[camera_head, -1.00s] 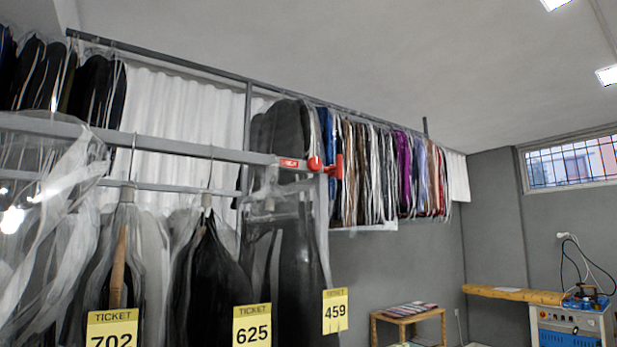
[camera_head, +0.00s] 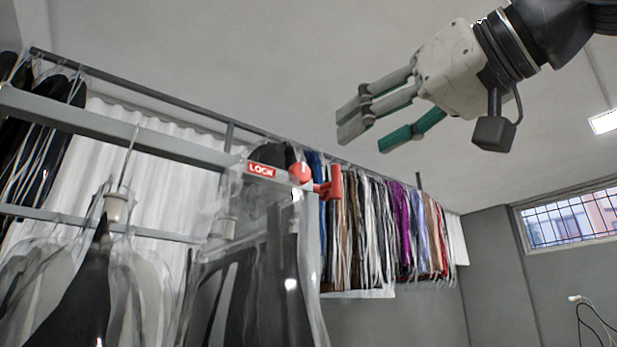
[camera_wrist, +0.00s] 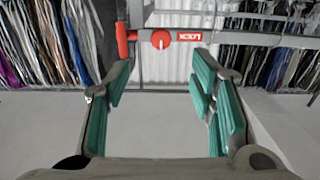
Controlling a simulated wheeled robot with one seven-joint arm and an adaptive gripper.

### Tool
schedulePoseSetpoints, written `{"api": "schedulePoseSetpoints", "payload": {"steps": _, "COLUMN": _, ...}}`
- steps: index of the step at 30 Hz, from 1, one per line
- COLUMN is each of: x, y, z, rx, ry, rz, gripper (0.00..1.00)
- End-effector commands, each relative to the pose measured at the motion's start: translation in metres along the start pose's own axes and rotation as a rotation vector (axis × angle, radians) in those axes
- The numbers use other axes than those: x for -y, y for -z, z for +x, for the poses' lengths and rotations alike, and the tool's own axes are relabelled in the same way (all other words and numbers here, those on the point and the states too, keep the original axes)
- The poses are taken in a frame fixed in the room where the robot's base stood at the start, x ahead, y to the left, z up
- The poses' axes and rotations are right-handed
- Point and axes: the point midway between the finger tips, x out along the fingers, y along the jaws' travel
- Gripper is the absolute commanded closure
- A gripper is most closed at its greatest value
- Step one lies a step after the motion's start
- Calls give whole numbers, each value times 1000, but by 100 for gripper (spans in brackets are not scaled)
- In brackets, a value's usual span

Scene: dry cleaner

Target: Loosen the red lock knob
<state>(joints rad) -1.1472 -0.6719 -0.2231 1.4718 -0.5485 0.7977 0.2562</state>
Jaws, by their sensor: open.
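The red lock knob (camera_head: 301,174) is round with a white mark and sits at the right end of the grey rail, beside a red LOCK label (camera_head: 261,170). A red handle (camera_head: 332,182) is just right of it. In the wrist view the knob (camera_wrist: 161,39) is at top centre, beyond the fingers, with the handle left of it and the label upside down at right. My gripper (camera_head: 368,138) is open and empty, above and to the right of the knob in the head view. Its green-padded fingers are apart and touch nothing.
Clothes in clear plastic covers (camera_head: 255,270) hang below the rail (camera_head: 120,130). More garments (camera_head: 380,225) hang on a rail behind. A barred window (camera_head: 570,220) is at the right. The space between gripper and knob looks clear.

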Motion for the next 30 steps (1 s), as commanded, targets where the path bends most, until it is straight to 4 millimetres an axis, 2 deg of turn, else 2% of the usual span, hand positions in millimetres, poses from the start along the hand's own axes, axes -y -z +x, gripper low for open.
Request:
{"api": "schedulePoseSetpoints", "payload": {"steps": 4, "x": 0, "y": 7, "z": 6, "rx": -15, "ry": 9, "rz": 4, "gripper": 50}}
{"api": "schedulePoseSetpoints", "payload": {"steps": 7, "x": 0, "y": 7, "z": 18, "rx": -14, "ry": 9, "rz": 4, "gripper": 50}}
{"api": "schedulePoseSetpoints", "payload": {"steps": 21, "x": 3, "y": 8, "z": 106, "rx": -12, "ry": 10, "rz": 3, "gripper": 50}}
{"api": "schedulePoseSetpoints", "payload": {"steps": 30, "x": 1, "y": 8, "z": 134, "rx": -15, "ry": 8, "rz": 4, "gripper": 50}}
